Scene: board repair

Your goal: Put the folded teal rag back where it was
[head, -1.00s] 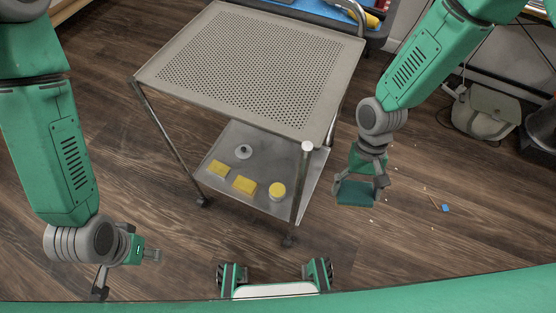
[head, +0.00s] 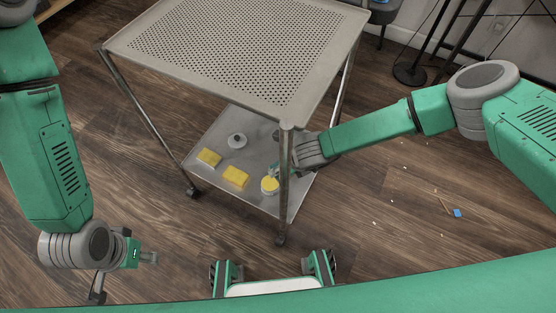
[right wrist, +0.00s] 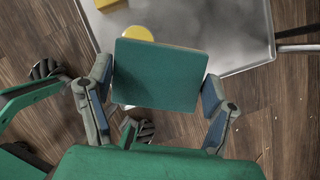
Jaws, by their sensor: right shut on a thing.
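The folded teal rag (right wrist: 155,75) is a flat square in the right wrist view, held between the two fingers of my right gripper (right wrist: 158,100). Its far edge overlaps the near edge of the cart's lower shelf (right wrist: 210,40); I cannot tell if it touches it. In the head view my right gripper (head: 285,165) reaches into the lower level at the cart's right side, partly behind the front post, and the rag is mostly hidden there. My left gripper (head: 122,275) is open and empty over the floor at the lower left.
The lower shelf holds two yellow blocks (head: 208,157) (head: 235,177), a yellow-topped round tin (head: 270,185) close to my right gripper, and a grey round piece (head: 237,141). The perforated top (head: 240,50) overhangs the shelf. The front post (head: 285,180) stands close by. Small scraps (head: 457,213) lie on the floor.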

